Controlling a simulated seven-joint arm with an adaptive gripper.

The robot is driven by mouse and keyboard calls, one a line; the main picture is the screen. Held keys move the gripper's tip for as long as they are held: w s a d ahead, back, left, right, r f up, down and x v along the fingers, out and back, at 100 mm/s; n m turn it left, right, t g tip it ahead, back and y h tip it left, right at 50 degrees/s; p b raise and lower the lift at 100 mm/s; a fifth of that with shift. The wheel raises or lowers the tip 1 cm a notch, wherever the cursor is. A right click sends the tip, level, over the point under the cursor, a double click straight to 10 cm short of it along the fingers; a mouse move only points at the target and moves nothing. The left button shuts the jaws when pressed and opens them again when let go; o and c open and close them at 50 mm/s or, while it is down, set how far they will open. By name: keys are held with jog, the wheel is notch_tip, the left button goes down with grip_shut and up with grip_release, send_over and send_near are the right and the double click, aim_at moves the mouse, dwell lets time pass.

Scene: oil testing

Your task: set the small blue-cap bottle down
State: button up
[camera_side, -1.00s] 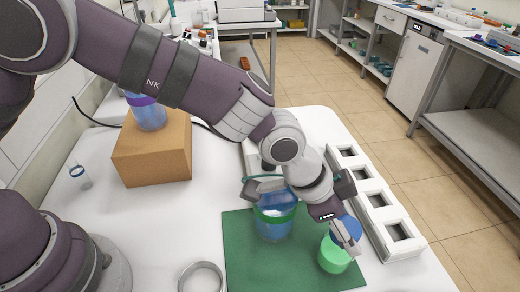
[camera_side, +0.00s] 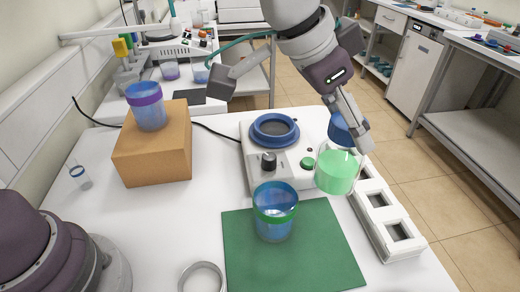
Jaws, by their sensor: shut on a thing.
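The small bottle (camera_side: 337,173) has a blue cap (camera_side: 340,128) and holds green liquid. My gripper (camera_side: 352,130) is shut on it at the cap and holds it roughly upright, clear of the green mat (camera_side: 330,262). The bottle shows in front of the right side of the white heating device and the far end of the white rack. I cannot tell its exact height. Part of the cap is hidden by a finger.
A blue beaker with a green band (camera_side: 275,212) stands on the mat. The white device (camera_side: 262,180) has a blue ring on top. The white rack (camera_side: 392,240) has square openings. A cardboard box (camera_side: 153,155) carries a purple-banded beaker (camera_side: 147,106). A metal ring (camera_side: 202,278) lies in front.

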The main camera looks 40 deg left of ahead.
jog(key=a+n+y, duration=0.8)
jog(key=a+n, duration=0.7)
jog(key=a, duration=0.8)
jog(key=f, duration=1.4)
jog(key=shift+s+f, duration=0.2)
jog(key=shift+f, duration=0.2)
jog(key=o, duration=1.2)
jog(key=shift+f, duration=0.15)
